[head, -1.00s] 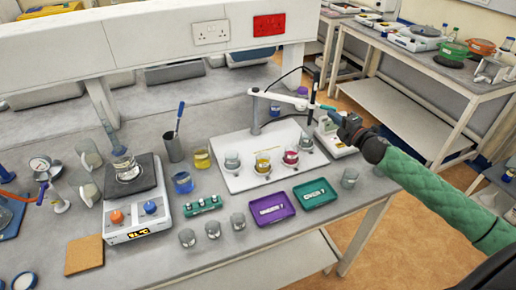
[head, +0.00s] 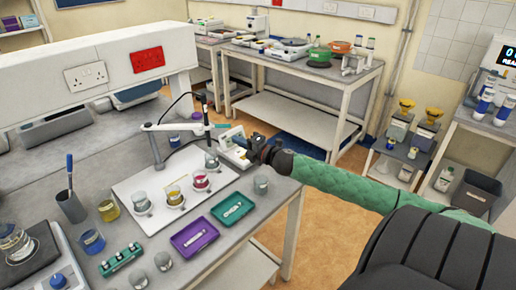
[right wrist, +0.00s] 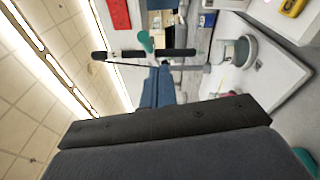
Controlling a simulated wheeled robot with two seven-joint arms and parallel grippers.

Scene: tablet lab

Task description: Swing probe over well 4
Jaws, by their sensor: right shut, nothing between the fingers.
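A white board (head: 157,226) lies on the bench and carries a row of cups: a clear one (head: 142,201) at the left, a yellow one (head: 174,196), a red one (head: 201,180) and a clear one (head: 212,161) at the right. I cannot read well numbers. My right gripper (head: 248,147) is shut and empty, close to the arm's end. Whether it touches the arm is unclear. My left gripper is out of view.
A small white instrument (head: 234,160) stands right of the board, below my right gripper. A purple tray (head: 194,238) and a green tray (head: 233,208) lie in front. A loose beaker (head: 261,184) stands near the bench edge. A black cable arches above the post.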

